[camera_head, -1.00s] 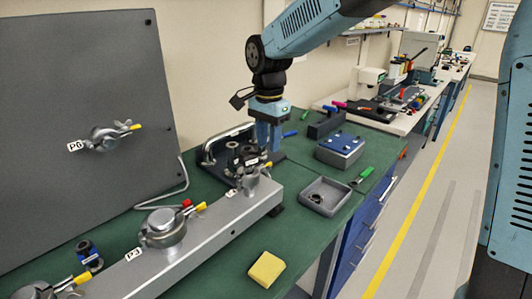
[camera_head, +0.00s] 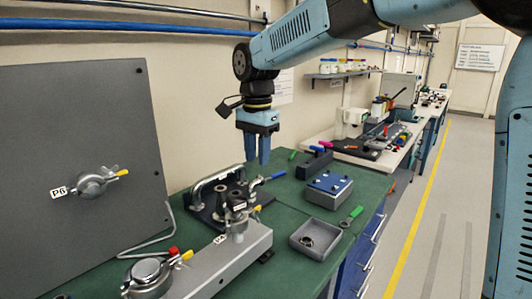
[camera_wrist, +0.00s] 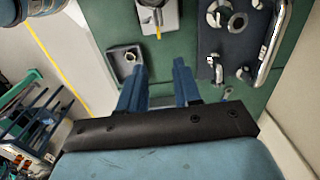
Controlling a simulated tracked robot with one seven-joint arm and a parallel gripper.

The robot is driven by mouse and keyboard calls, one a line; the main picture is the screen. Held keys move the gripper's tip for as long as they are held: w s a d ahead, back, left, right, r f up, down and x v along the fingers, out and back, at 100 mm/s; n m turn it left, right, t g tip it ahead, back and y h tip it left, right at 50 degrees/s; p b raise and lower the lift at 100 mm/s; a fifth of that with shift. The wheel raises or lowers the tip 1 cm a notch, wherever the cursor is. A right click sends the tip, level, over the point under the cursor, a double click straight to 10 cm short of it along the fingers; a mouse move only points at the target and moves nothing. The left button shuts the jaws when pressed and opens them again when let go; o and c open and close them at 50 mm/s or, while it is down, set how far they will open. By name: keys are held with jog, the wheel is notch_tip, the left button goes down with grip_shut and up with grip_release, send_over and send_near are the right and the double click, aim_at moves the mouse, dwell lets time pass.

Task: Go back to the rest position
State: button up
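My gripper (camera_head: 257,150) hangs from my blue arm above the green workbench, fingers pointing down. In the head view a gap shows between its two blue fingers, and nothing is between them. The wrist view also shows the gripper (camera_wrist: 160,80) with its fingers apart and empty. Below it stand the clamp fittings (camera_head: 238,212) on the end of the grey beam (camera_head: 200,270), clear of the fingertips.
A grey tray (camera_head: 314,238) with a small ring in it, a grey box with a blue top (camera_head: 328,188) and a green-handled tool (camera_head: 351,216) lie on the bench. A dark panel with a P6 clamp (camera_head: 92,183) stands at left. The aisle at right is clear.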

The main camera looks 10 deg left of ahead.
jog(key=s+d+r+n+t, duration=0.1)
jog(key=s+d+r+n, duration=0.15)
jog(key=d, duration=0.85)
jog(key=s+d+r+n+t, duration=0.1)
jog(key=s+d+t, duration=0.15)
jog(key=d, duration=0.85)
jog(key=s+d+f+n+t, duration=0.1)
jog(key=s+d+f, duration=0.1)
jog(key=s+d, duration=0.4)
jog(key=s+d+f+n+t, duration=0.1)
jog(key=s+d+f, duration=0.2)
jog(key=s+d, duration=0.3)
jog(key=shift+s+d, duration=0.35)
jog(key=shift+d, duration=0.55)
jog(key=shift+n, duration=0.25)
